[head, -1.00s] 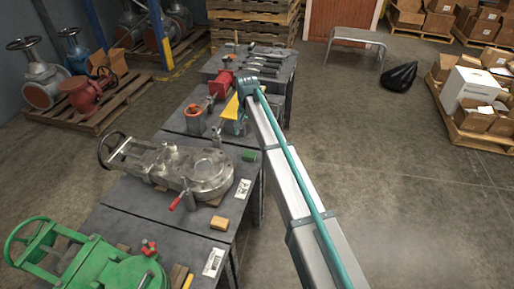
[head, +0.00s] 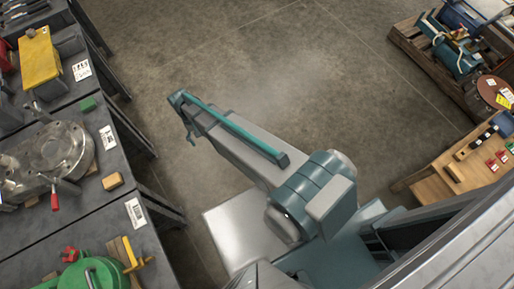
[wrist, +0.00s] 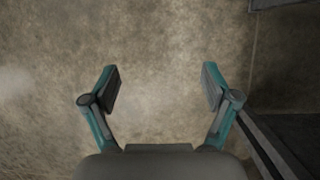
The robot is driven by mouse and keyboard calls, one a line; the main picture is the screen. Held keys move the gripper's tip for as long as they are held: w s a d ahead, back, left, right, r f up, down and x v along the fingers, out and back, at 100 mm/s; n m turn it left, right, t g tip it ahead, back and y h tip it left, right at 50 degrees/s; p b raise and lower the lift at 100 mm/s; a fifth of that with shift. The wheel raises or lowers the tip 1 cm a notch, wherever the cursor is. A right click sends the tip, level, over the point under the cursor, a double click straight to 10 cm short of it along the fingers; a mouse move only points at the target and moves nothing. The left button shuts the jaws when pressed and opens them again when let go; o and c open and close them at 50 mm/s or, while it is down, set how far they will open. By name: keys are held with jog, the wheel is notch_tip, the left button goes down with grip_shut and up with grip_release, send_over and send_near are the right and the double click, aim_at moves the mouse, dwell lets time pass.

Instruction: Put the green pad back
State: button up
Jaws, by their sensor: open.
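A small green block (head: 88,103), which looks like the green pad, lies on the dark workbench (head: 118,165) at left in the head view, behind the round steel flange of a valve (head: 60,150). It is not in the wrist view. My gripper (wrist: 160,88) is open and empty, its two fingers wide apart over bare concrete floor in the wrist view. In the head view my arm reaches out over the aisle, its end apart from the bench and to the right of the green block.
A tan block (head: 113,181) and white labels lie near the bench edge. A yellow part (head: 38,60) stands farther back. At right are a wooden bench top (head: 440,180) with red pieces (head: 497,160) and a loaded pallet (head: 410,35). The floor (head: 280,70) between is clear.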

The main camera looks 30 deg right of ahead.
jog(key=s+d+f+g, duration=0.1)
jog(key=s+d, duration=0.3)
jog(key=s, duration=0.6)
jog(key=s+d+f+g, duration=0.1)
jog(key=s+d, duration=0.3)
jog(key=s, duration=0.6)
jog(key=s+d+f+g+y, duration=0.1)
jog(key=s+d+f, duration=0.2)
jog(key=s, duration=0.8)
jog(key=shift+d, duration=0.75)
jog(key=shift+s, duration=0.1)
